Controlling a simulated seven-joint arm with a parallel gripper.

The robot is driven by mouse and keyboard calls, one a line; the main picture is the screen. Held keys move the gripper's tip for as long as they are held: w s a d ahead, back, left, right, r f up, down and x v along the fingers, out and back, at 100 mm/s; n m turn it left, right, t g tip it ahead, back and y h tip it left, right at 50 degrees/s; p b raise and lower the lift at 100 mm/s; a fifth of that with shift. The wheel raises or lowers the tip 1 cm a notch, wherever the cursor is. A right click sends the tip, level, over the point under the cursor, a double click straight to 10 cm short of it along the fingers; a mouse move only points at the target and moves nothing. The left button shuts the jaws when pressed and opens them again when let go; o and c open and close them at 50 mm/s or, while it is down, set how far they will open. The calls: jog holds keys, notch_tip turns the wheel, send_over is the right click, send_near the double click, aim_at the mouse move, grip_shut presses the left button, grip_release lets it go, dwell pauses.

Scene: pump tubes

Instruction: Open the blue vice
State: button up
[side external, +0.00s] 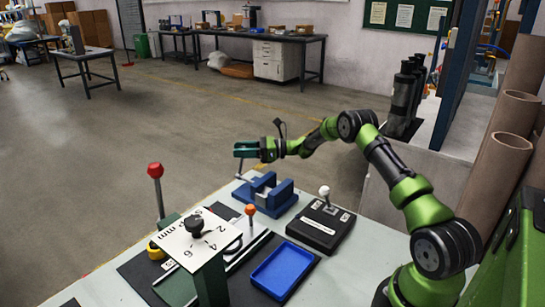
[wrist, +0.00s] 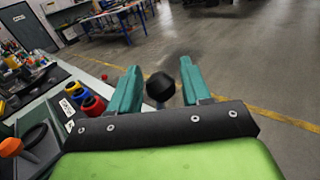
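The blue vice (side external: 279,197) stands on the grey work table, near its far edge, in the side external view. Its jaws look set apart, with a gap between them. My gripper (side external: 241,158) is above and slightly left of the vice, with teal fingers pointing left. In the wrist view my gripper (wrist: 160,87) has its two fingers spread. A round black knob (wrist: 160,86) shows between them with a gap on each side. I cannot tell whether this knob belongs to the vice. The vice body is not clearly seen in the wrist view.
A black box with a white-knobbed lever (side external: 322,220) is right of the vice. A blue tray (side external: 283,270), an orange-knobbed lever (side external: 250,211), a millimetre gauge plate (side external: 190,240) and a red-knobbed lever (side external: 155,171) stand nearer. Open floor lies beyond the table.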

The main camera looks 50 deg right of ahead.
grip_shut()
jog(key=shift+d+f+m+t+y, duration=0.15)
jog(key=shift+d+f+m+t, duration=0.25)
jog(key=shift+d+m+t, duration=0.35)
jog(key=shift+d+f+m+t+y, duration=0.2)
jog(key=shift+d+f+m+t, duration=0.25)
jog(key=shift+m, duration=0.45)
jog(key=shift+d+f+m+t+y, duration=0.15)
jog(key=shift+d+f+m+t, duration=0.15)
jog(key=shift+d+m+t, duration=0.45)
jog(key=shift+g, duration=0.25)
jog(key=shift+o, duration=1.1)
grip_release()
jog(key=shift+a, duration=0.1)
jog(key=shift+s, duration=0.1)
jog(key=v, duration=1.7)
